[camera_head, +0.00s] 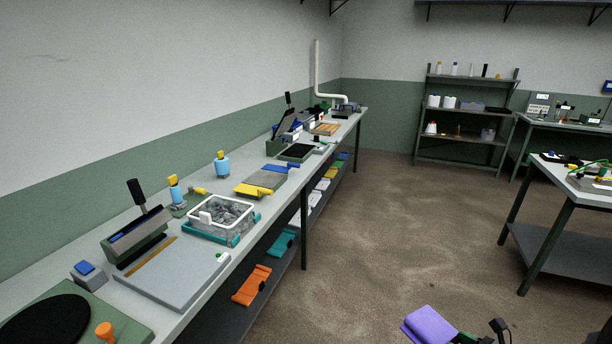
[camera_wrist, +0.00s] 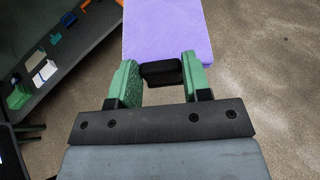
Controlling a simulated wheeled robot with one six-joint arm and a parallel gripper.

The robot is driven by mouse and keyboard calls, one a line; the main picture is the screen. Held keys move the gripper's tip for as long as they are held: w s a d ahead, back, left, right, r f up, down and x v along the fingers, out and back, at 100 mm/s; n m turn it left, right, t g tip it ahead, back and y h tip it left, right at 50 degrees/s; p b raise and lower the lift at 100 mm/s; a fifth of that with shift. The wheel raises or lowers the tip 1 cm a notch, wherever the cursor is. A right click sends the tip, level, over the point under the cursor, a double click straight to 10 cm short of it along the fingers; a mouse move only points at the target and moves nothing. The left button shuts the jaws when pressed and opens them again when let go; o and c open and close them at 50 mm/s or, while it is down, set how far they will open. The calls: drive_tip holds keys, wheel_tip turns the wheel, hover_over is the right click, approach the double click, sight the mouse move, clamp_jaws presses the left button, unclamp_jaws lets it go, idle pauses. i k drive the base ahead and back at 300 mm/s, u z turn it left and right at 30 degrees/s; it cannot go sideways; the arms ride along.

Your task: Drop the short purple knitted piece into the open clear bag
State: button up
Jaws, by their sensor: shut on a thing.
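The purple knitted piece (camera_head: 429,326) is at the bottom right of the head view, out over the floor and away from the bench. It also fills the top middle of the wrist view (camera_wrist: 167,32). My gripper (camera_wrist: 160,74) is shut on a small black block at the piece's near end, with one green finger on each side. In the head view my gripper (camera_head: 464,338) is partly cut off by the bottom edge. A clear bag (camera_head: 221,220) with a white rectangular rim sits open in a teal holder (camera_head: 190,233) on the left bench.
The long bench (camera_head: 190,305) runs along the left wall. A sealer with a grey plate (camera_head: 180,275) stands nearer than the bag; bottles and a yellow-edged board (camera_head: 261,187) stand beyond. Another table (camera_head: 560,190) is at right. The floor between is clear.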

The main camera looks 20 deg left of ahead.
sight(224, 221)
drive_tip(key=u, duration=1.5)
